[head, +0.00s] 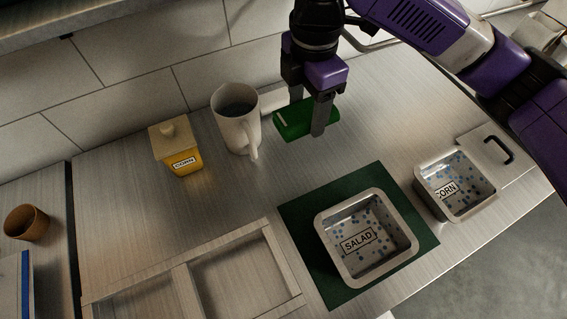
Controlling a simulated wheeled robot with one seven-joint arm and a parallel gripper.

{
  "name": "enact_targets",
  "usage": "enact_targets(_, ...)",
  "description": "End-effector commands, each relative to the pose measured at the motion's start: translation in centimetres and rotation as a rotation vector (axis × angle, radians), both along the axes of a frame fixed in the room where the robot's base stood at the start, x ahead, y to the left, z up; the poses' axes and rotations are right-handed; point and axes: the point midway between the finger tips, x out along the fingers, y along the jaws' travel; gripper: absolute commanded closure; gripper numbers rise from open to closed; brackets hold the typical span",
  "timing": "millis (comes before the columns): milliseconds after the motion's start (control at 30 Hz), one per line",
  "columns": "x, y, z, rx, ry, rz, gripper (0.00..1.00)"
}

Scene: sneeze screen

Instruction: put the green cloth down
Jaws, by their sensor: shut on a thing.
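My gripper (309,119) points down over the back part of the counter and is shut on the green cloth (292,124). The cloth looks like a flat green block with a small pale mark near its left end. It sits between my fingertips, right of the white pitcher. I cannot tell whether its underside touches the counter (270,185) or hangs just above it.
A white pitcher (236,121) and a yellow CORN jar (178,148) stand to the left. A SALAD pan (366,281) sits on a dark green mat (299,213). A CORN pan (455,211) is at the right. A divided tray (182,290) lies at front left. Bare counter lies between.

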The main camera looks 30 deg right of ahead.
Motion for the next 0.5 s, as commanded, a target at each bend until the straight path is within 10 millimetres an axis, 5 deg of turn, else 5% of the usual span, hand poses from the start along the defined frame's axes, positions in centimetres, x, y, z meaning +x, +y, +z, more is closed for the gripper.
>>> enact_targets(233,-0.3,0.1,-1.5,0.002,0.003,-0.038,0.73)
enact_targets(500,-0.4,0.2,-7.9,0.006,0.005,-0.041,0.73)
